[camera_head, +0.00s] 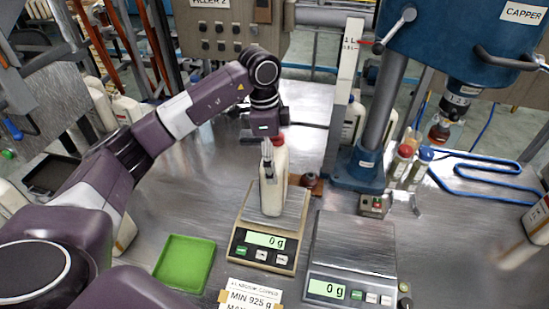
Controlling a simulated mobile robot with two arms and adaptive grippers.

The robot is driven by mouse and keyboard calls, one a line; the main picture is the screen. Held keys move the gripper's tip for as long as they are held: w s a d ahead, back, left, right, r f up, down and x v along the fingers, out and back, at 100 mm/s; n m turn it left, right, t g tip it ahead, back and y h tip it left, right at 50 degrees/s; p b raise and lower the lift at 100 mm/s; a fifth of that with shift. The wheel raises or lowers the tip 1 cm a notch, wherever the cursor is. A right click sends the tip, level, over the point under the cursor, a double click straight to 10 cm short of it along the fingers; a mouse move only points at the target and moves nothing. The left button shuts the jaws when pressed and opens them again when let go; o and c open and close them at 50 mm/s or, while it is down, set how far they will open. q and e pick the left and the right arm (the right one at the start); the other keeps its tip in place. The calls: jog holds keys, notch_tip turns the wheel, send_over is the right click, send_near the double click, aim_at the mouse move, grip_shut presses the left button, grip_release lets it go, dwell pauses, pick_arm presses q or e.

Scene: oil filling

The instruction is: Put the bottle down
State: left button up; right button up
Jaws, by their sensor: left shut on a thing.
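A white bottle (273,185) with a red cap is upright over the plate of the left scale (251,222). My left gripper (267,155) is shut on the bottle's upper part, and its fingers hide part of the bottle. The left scale's display reads 0 g. I cannot tell whether the bottle's base touches the plate. My right gripper is not in view.
A second scale (352,242), empty and also at 0 g, stands to the right. A green tray (184,262) lies to the left. The blue capper stand (361,168) and small bottles (415,168) are behind at right.

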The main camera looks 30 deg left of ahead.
pick_arm(q)
jog(key=shift+r, duration=0.15)
jog(key=o, duration=2.1)
jog(key=shift+r, duration=0.15)
jog(key=r+b, duration=0.1)
jog(key=r, duration=0.6)
jog(key=a+r+b, duration=0.1)
jog(key=r, duration=0.2)
jog(key=shift+s+r+b, duration=0.15)
jog(key=shift+s+b, duration=0.1)
jog(key=shift+b, duration=0.1)
jog(key=shift+a+r, duration=0.15)
jog(key=shift+r, duration=0.5)
